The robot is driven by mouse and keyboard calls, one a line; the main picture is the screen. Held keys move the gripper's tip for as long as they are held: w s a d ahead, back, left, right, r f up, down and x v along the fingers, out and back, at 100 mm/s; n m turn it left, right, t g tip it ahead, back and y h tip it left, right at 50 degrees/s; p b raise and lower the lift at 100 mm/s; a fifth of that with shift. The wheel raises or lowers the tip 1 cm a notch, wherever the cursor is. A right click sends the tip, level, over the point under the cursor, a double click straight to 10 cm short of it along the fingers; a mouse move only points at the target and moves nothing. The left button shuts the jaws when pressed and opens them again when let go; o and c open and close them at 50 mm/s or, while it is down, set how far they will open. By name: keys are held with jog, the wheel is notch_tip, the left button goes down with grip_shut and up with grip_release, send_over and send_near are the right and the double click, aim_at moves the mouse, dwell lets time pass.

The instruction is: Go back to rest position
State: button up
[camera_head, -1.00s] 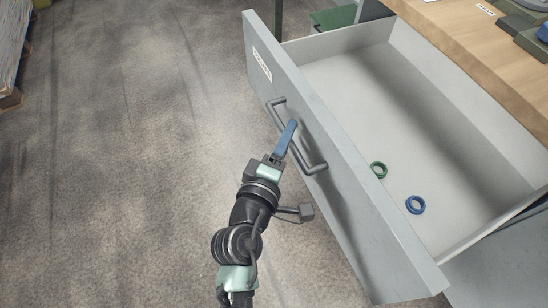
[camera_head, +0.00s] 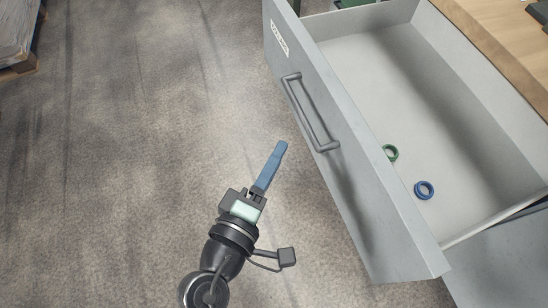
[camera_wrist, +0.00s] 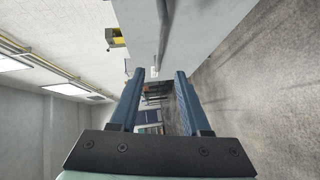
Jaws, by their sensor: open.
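My gripper (camera_head: 272,166) with its blue fingers is in front of the open drawer, over the floor. It is apart from the drawer's grey handle (camera_head: 309,112), a little to its left and below it in the head view. In the wrist view my gripper (camera_wrist: 158,88) shows two blue fingers spread apart with nothing between them. The grey drawer (camera_head: 350,165) stands open. A green ring (camera_head: 391,153) and a blue ring (camera_head: 424,190) lie inside on its floor.
A wooden worktop (camera_head: 505,40) is above the drawer at the right. A pallet with a wrapped load (camera_head: 15,40) stands at the far left. The carpet-like floor (camera_head: 150,130) between is clear.

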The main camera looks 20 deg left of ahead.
dwell(0.4)
jog(key=w+d+r+m+t, duration=0.2)
jog(key=w+r+m, duration=0.15)
jog(key=r, duration=0.65)
jog(key=w+d+r+m+t, duration=0.2)
jog(key=w+r+m, duration=0.15)
jog(key=r, duration=0.65)
jog(key=w+d+r+m+t, duration=0.2)
jog(key=w+r+m, duration=0.15)
jog(key=r, duration=0.75)
jog(key=s+d+r+m+t+y, duration=0.1)
jog(key=s+r+m+t, duration=0.2)
jog(key=r, duration=0.7)
jog(key=s+r+m+t+y, duration=0.1)
jog(key=s+r+t, duration=0.1)
jog(key=s+r, duration=0.55)
notch_tip(320, 180, up, 36)
jog(key=w+p, duration=0.2)
jog(key=p, duration=3.2)
jog(key=shift+s+d+f, duration=0.1)
jog(key=shift+f, duration=0.1)
